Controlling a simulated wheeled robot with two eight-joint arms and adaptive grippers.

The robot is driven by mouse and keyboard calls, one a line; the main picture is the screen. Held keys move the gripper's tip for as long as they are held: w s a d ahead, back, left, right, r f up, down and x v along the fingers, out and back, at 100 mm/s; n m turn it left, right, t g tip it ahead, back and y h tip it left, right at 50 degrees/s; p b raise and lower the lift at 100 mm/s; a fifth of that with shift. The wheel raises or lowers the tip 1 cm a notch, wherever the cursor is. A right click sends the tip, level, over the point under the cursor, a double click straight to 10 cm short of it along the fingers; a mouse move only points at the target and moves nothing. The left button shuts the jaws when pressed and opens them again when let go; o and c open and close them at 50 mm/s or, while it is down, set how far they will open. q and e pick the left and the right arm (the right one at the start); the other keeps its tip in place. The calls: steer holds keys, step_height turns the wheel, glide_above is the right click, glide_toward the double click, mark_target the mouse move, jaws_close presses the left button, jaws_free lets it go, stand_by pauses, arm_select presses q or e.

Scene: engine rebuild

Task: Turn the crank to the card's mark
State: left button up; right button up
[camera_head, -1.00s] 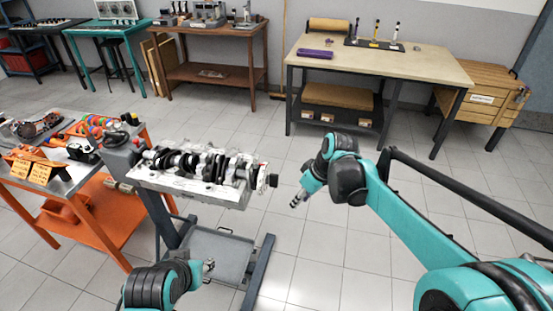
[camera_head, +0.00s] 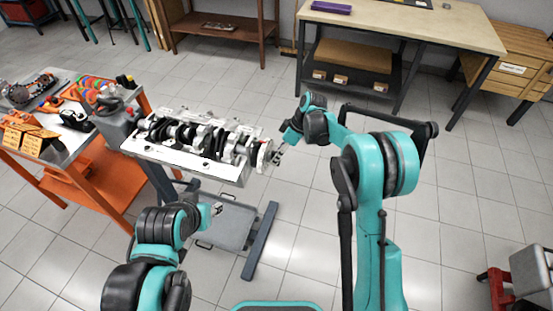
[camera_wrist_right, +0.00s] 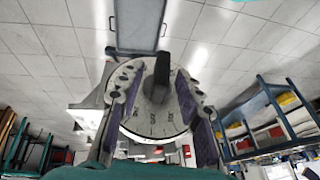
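The engine block with its dark crankshaft (camera_head: 200,138) sits on a grey stand. A pale graduated disc is at the crank's right end (camera_head: 264,155). In the right wrist view the disc (camera_wrist_right: 152,122) has a black bar-shaped piece (camera_wrist_right: 161,76) standing out from its middle. My right gripper (camera_head: 278,156) is at this end. Its fingers are apart, one on either side of the black piece (camera_wrist_right: 152,105), with gaps showing. My left gripper (camera_head: 217,209) hangs low in front of the stand, too small to read. Orange cards (camera_head: 32,143) stand on the left cart, their text unreadable.
The orange cart (camera_head: 97,168) with tools and parts stands left of the engine. The stand's tray (camera_head: 228,225) lies below the block. A workbench (camera_head: 420,25) and wooden drawers (camera_head: 515,68) are at the back right. The floor on the right is mostly clear.

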steer(key=shift+x, duration=0.75)
jaws_close()
